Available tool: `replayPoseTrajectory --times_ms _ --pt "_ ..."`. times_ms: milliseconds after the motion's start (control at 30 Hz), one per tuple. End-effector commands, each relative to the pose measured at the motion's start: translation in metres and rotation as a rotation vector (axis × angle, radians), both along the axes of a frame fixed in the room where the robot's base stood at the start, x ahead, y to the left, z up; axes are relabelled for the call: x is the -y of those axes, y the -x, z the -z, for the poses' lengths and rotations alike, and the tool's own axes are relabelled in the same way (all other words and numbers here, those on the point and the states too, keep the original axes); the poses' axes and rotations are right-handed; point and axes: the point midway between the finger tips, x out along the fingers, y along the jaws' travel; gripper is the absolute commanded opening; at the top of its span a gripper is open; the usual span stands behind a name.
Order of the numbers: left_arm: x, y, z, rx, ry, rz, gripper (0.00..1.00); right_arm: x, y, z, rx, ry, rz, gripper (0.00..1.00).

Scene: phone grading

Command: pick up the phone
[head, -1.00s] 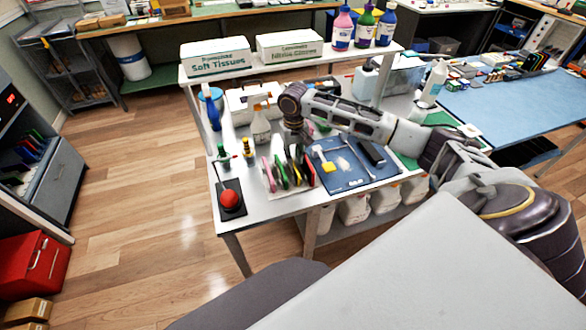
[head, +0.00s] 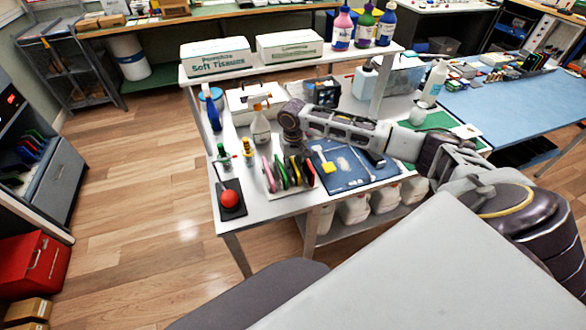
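Several phones in pink, green, red and dark colours (head: 281,174) stand on edge in a rack near the front of the white table. Another dark phone-like slab (head: 376,159) lies on the blue mat (head: 352,183), partly hidden by my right arm. My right gripper (head: 295,143) points down just behind and above the rack's right end. Its fingertips are small and dark against the phones, so I cannot tell whether they are open or touch one. My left gripper is not in view.
A spray bottle (head: 260,125) and a blue bottle (head: 212,112) stand left of the gripper. A red button (head: 229,198) is at the table's front left corner.

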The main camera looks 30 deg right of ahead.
Motion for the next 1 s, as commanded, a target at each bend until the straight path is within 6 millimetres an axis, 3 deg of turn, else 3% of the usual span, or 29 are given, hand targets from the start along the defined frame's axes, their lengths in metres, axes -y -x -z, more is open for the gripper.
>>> replayPoseTrajectory --times_ms 200,400,800,1000 --pt "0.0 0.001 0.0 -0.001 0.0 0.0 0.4 0.0 0.0 0.0 0.0 0.0 0.0 0.21" --pt "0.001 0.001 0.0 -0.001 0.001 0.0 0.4 0.0 0.0 0.0 0.0 0.0 0.0 0.0" --pt "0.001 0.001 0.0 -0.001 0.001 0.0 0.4 0.0 0.0 -0.002 0.001 0.0 0.0 0.0" --pt "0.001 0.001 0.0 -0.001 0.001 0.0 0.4 0.0 -0.001 -0.013 0.001 0.0 0.001 0.0"
